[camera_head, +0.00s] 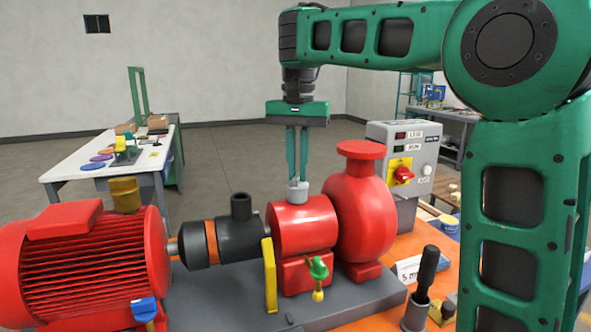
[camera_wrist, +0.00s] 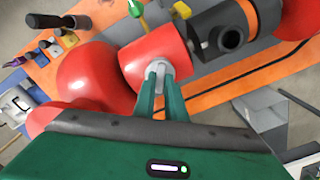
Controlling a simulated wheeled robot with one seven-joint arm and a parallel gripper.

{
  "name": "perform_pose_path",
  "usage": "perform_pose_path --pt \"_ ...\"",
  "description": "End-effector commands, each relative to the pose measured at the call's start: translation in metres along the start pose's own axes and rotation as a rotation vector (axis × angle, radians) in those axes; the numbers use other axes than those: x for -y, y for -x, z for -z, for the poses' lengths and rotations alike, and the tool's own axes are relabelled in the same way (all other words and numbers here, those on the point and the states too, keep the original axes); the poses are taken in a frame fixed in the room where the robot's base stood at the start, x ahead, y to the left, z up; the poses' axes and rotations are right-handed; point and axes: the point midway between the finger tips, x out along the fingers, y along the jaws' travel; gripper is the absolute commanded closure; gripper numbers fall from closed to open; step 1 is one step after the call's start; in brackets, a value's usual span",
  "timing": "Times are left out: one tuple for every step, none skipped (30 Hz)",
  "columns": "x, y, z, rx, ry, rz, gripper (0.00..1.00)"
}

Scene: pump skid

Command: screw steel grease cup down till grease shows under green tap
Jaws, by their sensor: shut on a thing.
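The steel grease cup (camera_head: 298,194) stands upright on top of the red bearing housing (camera_head: 302,226). My gripper (camera_head: 297,180) points straight down from above and is shut on the cup; its two green fingers also close around the cup in the wrist view (camera_wrist: 160,78). The fingers hide part of the cup's sides. The green tap (camera_head: 318,268) is on the front of the housing, low down, and shows at the top edge of the wrist view (camera_wrist: 135,8). A small yellow piece (camera_head: 318,296) is directly under it; I cannot tell whether it is grease or a fitting.
The red pump casing (camera_head: 366,215) rises close to the right of my fingers. The black cup (camera_head: 241,207), the brass cup (camera_head: 125,194) and the red motor (camera_head: 90,265) are to the left. A blue tap (camera_head: 145,309) is at front left. A control box (camera_head: 405,150) stands behind.

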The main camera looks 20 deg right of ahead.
Motion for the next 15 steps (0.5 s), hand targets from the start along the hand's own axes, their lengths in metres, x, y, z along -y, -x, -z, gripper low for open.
perform_pose_path --pt "0.0016 0.0018 0.0001 -0.005 0.004 0.004 1.00" --pt "0.0016 0.0018 0.0001 -0.005 0.004 0.004 1.00" --pt "0.0016 0.0019 0.0001 -0.005 0.004 0.004 0.84" --pt "0.0016 0.0019 0.0001 -0.005 0.004 0.004 0.77" --pt "0.0015 0.0018 0.0000 -0.005 0.004 0.004 0.70" --pt "0.0014 0.0016 0.0000 -0.004 0.004 0.004 0.70" --pt "0.0013 0.0015 0.0000 -0.004 0.004 0.003 0.70" --pt "0.0012 0.0014 0.0000 -0.004 0.004 0.003 0.70" --pt "0.0011 0.0012 0.0000 -0.003 0.003 0.003 0.70" --pt "0.0010 0.0011 0.0000 -0.003 0.003 0.002 0.70" --pt "0.0009 0.0011 0.0000 -0.003 0.003 0.002 0.70" --pt "0.0009 0.0010 0.0000 -0.003 0.003 0.002 0.70" --pt "0.0008 0.0009 0.0000 -0.002 0.003 0.002 0.70" --pt "0.0008 0.0009 0.0000 -0.002 0.003 0.002 0.70" --pt "0.0008 0.0011 0.0000 -0.002 0.003 0.002 0.70"
